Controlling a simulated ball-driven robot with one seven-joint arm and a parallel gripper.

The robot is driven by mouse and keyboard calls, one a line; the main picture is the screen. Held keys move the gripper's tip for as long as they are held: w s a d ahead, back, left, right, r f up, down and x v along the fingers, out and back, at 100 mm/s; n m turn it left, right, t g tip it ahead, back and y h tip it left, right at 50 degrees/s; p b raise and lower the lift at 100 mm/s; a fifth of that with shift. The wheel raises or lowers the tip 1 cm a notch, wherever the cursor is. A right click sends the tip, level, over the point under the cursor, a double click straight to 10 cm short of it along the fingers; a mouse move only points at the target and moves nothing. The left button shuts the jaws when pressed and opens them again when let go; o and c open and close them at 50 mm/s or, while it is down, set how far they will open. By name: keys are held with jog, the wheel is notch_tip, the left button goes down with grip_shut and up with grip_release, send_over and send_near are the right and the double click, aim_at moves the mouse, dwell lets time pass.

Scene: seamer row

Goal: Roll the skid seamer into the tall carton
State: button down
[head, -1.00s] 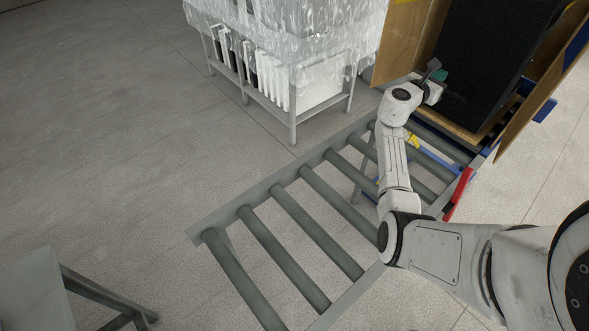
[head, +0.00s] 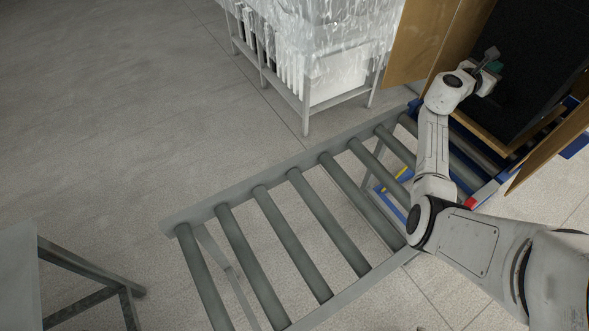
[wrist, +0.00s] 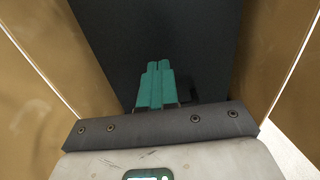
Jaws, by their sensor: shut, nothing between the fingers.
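The tall carton (head: 417,45) is brown and stands open at the far end of the roller track, its flaps spread to both sides. A large dark slab-like body, apparently the skid seamer (head: 535,45), stands inside it between the brown walls. My gripper (head: 494,66) is in front of its dark face, with the arm reaching over the rollers. In the wrist view, my teal fingers (wrist: 155,84) are together and empty, pointing at the dark face (wrist: 205,50). I cannot tell whether they touch it.
The roller track (head: 265,215) runs from front left to the carton. A blue frame with a yellow part (head: 392,190) shows beneath it. A plastic-wrapped rack (head: 320,75) stands behind, a grey table (head: 20,270) at left.

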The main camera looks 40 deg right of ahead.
aim_at(517, 57)
jog(key=b+x, duration=0.5)
jog(key=x, duration=0.4)
jog(key=shift+a+f, duration=0.1)
jog(key=shift+f, duration=0.05)
jog(key=shift+s+d+b, duration=0.1)
jog(key=shift+d+b, duration=0.2)
jog(key=shift+b, duration=0.05)
jog(key=shift+a, duration=0.25)
jog(key=p+v, duration=0.2)
jog(key=v, duration=1.1)
jog(key=shift+a+r, duration=0.2)
